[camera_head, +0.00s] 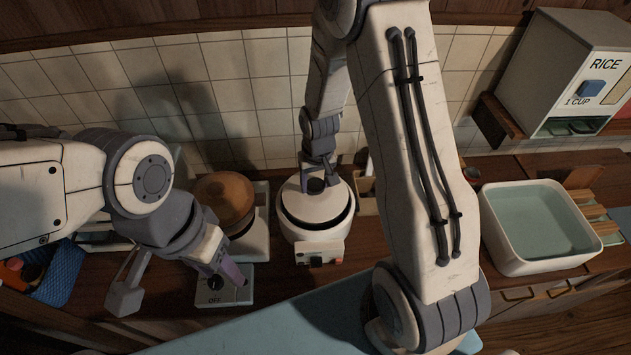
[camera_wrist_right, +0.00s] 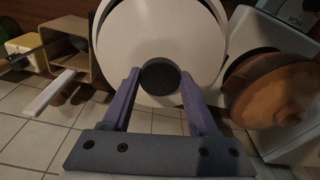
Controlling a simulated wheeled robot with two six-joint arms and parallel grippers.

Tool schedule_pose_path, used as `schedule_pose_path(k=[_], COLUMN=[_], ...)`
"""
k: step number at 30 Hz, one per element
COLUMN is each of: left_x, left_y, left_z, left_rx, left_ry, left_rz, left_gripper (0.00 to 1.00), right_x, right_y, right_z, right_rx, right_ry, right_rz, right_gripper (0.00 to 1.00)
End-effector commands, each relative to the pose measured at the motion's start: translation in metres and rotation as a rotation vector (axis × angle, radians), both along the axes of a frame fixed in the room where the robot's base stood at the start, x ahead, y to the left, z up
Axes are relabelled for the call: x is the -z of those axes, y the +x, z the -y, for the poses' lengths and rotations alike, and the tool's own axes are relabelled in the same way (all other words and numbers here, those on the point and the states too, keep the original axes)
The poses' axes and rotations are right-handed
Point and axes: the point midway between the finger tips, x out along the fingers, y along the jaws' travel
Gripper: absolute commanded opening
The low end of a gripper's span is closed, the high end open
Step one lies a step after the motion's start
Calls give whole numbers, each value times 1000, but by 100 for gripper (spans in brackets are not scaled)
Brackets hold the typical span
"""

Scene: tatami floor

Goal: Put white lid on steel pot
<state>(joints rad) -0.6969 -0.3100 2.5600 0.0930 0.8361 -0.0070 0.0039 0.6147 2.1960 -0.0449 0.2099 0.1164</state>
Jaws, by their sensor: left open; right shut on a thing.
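The white lid (camera_head: 330,205) is a round white disc with a dark knob, at the centre of the head view. It sits at the top of a white round appliance (camera_head: 313,232) with a dark rim and a front switch panel. My right gripper (camera_head: 317,184) comes down from above, shut on the lid's knob. In the right wrist view the knob (camera_wrist_right: 160,77) is between its purple fingers, with the white lid (camera_wrist_right: 150,30) behind. I cannot make out a steel pot. My left gripper (camera_head: 228,280) is open and empty over the OFF knob panel.
A round wooden lid (camera_head: 224,196) covers a vessel on a white stove (camera_head: 250,243) left of the appliance. A tiled wall (camera_head: 265,75) closes the back.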

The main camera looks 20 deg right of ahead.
Motion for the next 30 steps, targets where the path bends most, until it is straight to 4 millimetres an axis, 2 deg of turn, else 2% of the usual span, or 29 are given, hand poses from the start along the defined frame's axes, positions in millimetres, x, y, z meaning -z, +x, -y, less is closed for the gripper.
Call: schedule_pose_path(k=[14,15,17,26,30], left_x=[2,1,1,1,4], left_y=[0,0,0,0,0], left_z=[0,0,0,0,0], left_rx=[0,0,0,-2,-4], left_ry=[0,0,0,0,0], left_rz=[0,0,0,0,0], left_gripper=[50,50,50,50,50], right_x=[2,2,2,2,-6], right_y=[0,0,0,0,0], right_z=[0,0,0,0,0], right_rx=[0,0,0,0,0], right_ry=[0,0,0,0,0], right_rz=[1,1,1,0,2], right_gripper=[0,75,95,95,95])
